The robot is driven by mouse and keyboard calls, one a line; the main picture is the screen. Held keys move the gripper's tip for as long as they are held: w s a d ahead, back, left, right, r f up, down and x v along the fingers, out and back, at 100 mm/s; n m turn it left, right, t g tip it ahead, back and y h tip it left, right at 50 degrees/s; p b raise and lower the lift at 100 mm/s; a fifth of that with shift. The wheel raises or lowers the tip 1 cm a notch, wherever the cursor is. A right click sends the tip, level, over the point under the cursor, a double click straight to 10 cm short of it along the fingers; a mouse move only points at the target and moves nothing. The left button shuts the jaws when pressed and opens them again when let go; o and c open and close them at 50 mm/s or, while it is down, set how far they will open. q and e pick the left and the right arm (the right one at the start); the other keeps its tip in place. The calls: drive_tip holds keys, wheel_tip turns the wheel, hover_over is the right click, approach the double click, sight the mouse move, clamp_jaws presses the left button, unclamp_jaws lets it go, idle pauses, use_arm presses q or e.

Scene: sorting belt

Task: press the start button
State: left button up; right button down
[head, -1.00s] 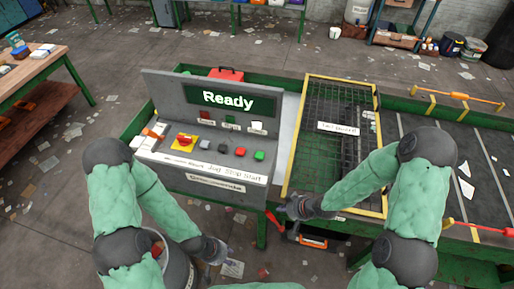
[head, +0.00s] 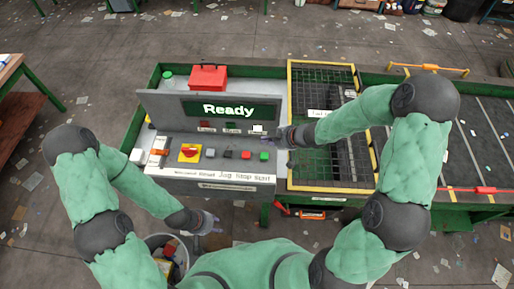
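The control console (head: 160,110) has a screen (head: 231,109) reading "Ready". The green start button (head: 264,156) is at the right end of a row on the panel, above the label "Start". The red stop button (head: 246,155) is just left of it. My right gripper (head: 283,140) is over the right edge of the console, just up and to the right of the green button. A gap shows between them; its height is unclear. My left gripper (head: 212,222) hangs low in front of the console. Both grippers are too small to judge their fingers.
A black button (head: 228,154), a grey-blue button (head: 210,153) and a red knob on a yellow plate (head: 189,153) share the panel. A yellow-framed mesh guard (head: 322,188) stands to the right. A red toolbox (head: 208,78) sits behind the screen.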

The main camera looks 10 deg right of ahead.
drive_tip(key=shift+w, duration=0.1)
drive_tip(key=shift+f, duration=0.1)
idle(0.3)
drive_tip(key=b, duration=0.9)
hover_over(266, 157)
wheel_tip(266, 157, down, 7)
drive_tip(key=shift+f, duration=0.8)
drive_tip(key=shift+f, duration=0.15)
idle(0.3)
drive_tip(key=shift+f+b, duration=0.25)
drive_tip(key=shift+b, duration=0.05)
